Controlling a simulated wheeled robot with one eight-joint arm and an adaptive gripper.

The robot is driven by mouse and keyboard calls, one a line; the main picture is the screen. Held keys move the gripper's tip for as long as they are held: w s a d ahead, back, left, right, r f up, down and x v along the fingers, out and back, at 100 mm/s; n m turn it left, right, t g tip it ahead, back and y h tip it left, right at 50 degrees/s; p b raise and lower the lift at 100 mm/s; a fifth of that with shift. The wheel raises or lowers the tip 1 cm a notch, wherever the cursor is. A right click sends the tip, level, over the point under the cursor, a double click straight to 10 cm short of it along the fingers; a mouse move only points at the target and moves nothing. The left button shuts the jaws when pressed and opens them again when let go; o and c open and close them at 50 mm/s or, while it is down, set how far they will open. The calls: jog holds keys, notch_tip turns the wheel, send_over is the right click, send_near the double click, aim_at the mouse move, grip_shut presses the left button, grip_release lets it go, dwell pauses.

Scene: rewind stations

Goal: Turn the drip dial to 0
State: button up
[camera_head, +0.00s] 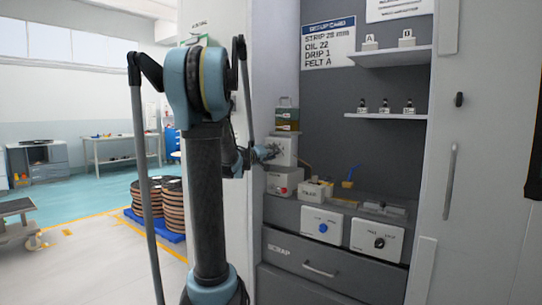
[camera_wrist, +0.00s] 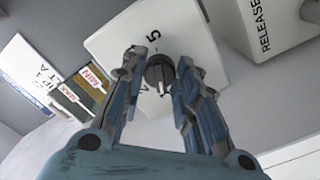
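A dark round dial (camera_wrist: 160,73) sits on the face of a white box (camera_wrist: 110,45) in the wrist view. A "5" is printed beside it; other marks are partly hidden and I cannot read the pointer's setting. No "drip" label is visible on it. My gripper (camera_wrist: 157,80) is open, with one finger on each side of the dial; I cannot tell whether they touch it. In the head view my gripper (camera_head: 268,152) is at the white box (camera_head: 285,147), and the dial is hidden there. A setup card (camera_head: 328,44) reads "DRIP 1".
A white box labelled RELEASE (camera_wrist: 275,25) is close by in the wrist view, with a MIN/MAX-marked container (camera_wrist: 80,100) at left. Below the gripper stand a white box with a red part (camera_head: 284,181), a blue-knob box (camera_head: 321,225) and a black-knob box (camera_head: 377,240).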

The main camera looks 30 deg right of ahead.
jog(key=shift+n, duration=0.5)
jog(key=n, duration=0.7)
jog(key=shift+a+f+n, duration=0.1)
jog(key=shift+n, duration=0.3)
dwell(0.4)
jog(key=o, duration=1.1)
jog(key=shift+w+n, duration=0.15)
jog(key=shift+n, duration=0.15)
jog(key=shift+c, duration=0.2)
